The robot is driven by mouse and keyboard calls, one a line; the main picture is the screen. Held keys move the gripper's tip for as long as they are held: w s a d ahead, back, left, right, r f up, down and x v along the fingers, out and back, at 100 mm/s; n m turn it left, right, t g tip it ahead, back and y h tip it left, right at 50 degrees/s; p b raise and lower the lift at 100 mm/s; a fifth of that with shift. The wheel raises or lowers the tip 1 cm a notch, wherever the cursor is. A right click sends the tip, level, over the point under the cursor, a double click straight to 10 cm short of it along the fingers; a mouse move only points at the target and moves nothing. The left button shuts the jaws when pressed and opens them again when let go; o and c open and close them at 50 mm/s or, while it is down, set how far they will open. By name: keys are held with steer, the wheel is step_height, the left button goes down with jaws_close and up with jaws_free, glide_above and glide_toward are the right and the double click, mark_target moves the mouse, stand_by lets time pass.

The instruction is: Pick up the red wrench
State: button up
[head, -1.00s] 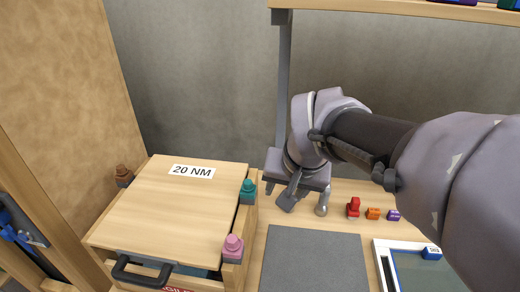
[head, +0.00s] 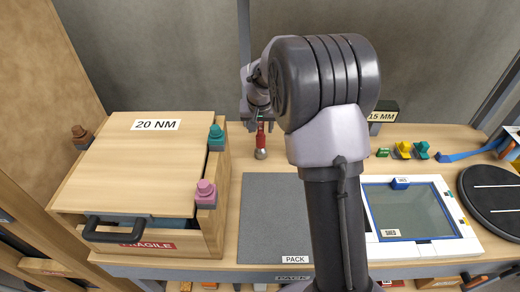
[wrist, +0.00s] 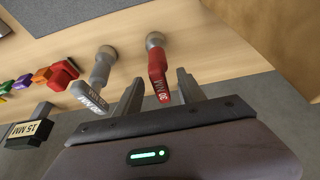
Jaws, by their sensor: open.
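The red wrench (head: 261,137) hangs or stands at the back of the bench, silver ball end toward the camera. In the wrist view the red wrench (wrist: 158,72) bears a 30 NM label. My gripper (wrist: 160,78) is open, with one finger on each side of the red handle; I cannot tell whether either touches it. In the head view my gripper (head: 258,118) is at the wrench's far end. A grey wrench (wrist: 98,75) lies just outside the left finger in the wrist view. My arm hides part of the bench in the head view.
A wooden box (head: 135,175) marked 20 NM stands at left, with coloured knobs at its corners. A grey mat (head: 268,225) is clear in front. A 15 MM sign (head: 382,114) and a white-framed tray (head: 440,238) are at right. Small coloured parts (wrist: 40,76) lie beside the grey wrench.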

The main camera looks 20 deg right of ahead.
mark_target(261, 141)
steer(key=b+x, duration=0.1)
steer(key=x, duration=0.1)
steer(key=w+b+x, duration=0.1)
steer(key=x, duration=0.2)
steer(key=shift+d, duration=0.25)
steer(key=shift+r, duration=0.15)
jaws_close()
